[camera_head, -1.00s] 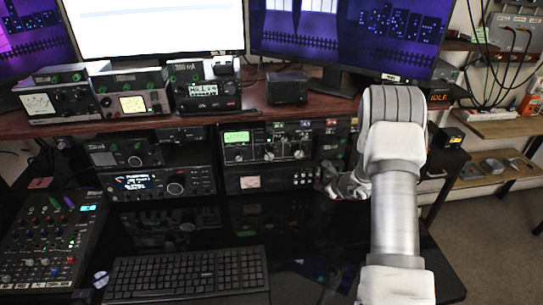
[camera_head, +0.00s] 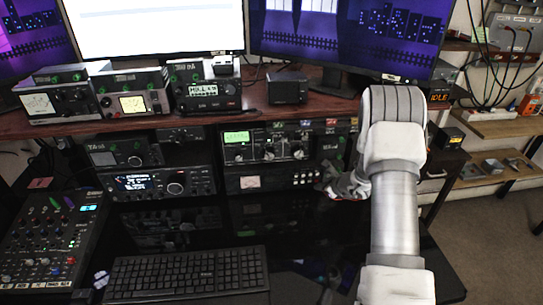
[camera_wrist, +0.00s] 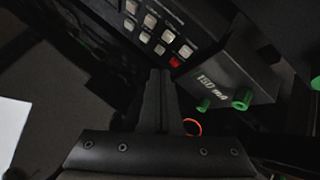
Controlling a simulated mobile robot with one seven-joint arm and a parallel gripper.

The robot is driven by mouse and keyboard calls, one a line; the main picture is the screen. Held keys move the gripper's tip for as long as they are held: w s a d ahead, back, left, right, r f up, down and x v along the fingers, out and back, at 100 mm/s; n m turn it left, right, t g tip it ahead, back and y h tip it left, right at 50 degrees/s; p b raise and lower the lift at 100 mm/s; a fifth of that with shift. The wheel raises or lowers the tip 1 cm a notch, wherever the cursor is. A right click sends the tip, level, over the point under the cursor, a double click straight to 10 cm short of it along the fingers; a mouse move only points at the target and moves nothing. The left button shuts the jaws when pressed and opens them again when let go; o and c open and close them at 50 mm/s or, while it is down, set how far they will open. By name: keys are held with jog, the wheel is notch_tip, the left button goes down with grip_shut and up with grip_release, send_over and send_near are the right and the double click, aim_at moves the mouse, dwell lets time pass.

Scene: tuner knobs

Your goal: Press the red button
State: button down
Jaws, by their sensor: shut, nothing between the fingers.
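The red button (camera_wrist: 175,61) is a small square key at the lower right end of a block of pale keys in the wrist view. My gripper (camera_wrist: 160,72) is shut and empty, with its fingertips just below and left of the red button. I cannot tell whether they touch it. In the head view my gripper (camera_head: 328,184) is at the right end of the lower radio unit (camera_head: 265,180). The red button cannot be made out there.
Several pale keys (camera_wrist: 160,30) sit close around the red one. A dark box marked 150 mA (camera_wrist: 225,80) with green knobs (camera_wrist: 242,98) juts out to the right. In the head view a keyboard (camera_head: 185,272) and a mixer (camera_head: 50,245) lie on the glossy desk.

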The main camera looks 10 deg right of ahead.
jog(key=shift+w, duration=0.15)
dwell(0.4)
jog(key=shift+w+b, duration=0.3)
jog(key=shift+w, duration=0.1)
dwell(0.4)
jog(key=shift+b, duration=0.3)
jog(key=shift+s+b, duration=0.4)
jog(key=shift+s, duration=0.2)
jog(key=shift+s+f+b, duration=0.15)
jog(key=shift+s+b, duration=2.1)
jog(key=shift+s, duration=0.75)
jog(key=shift+r, duration=0.2)
